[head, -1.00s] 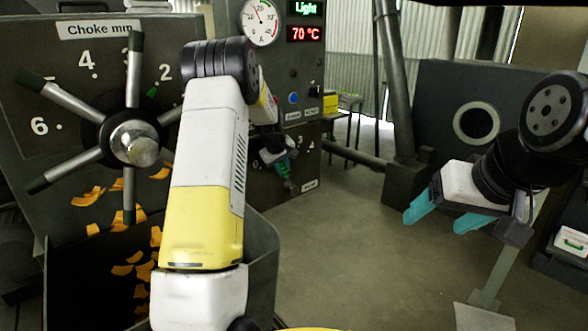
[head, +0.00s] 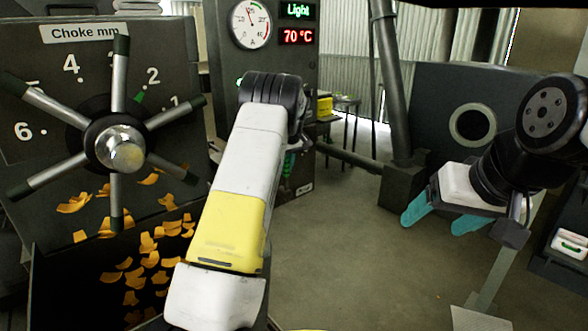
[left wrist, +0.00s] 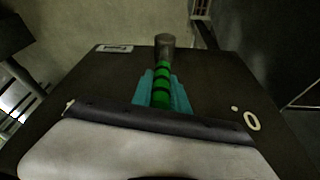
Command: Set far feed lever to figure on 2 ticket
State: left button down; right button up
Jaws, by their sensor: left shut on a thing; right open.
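The feed lever (left wrist: 163,75) is a bar with green and black bands and a grey end. It stands out from a dark panel in the left wrist view. My left gripper (left wrist: 161,92) is shut on it, with one teal finger on each side. In the head view my left arm hides most of the lever, and only a bit of green (head: 289,163) shows. A "0" mark (left wrist: 246,118) is on the panel to the right of the lever in the left wrist view. My right gripper (head: 445,217) is open and empty. No ticket can be made out.
A spoked choke handwheel (head: 120,148) stands at left above a dark bin (head: 75,265) with orange flakes. A round gauge (head: 250,24) and a 70 °C display (head: 298,37) are above the feed panel. The floor (head: 345,270) in the middle is clear.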

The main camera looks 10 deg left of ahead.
pick_arm(q)
jog(key=c, duration=1.3)
grip_release()
jog(key=v, duration=0.7)
jog(key=shift+r, duration=0.4)
jog(key=shift+d, duration=0.1)
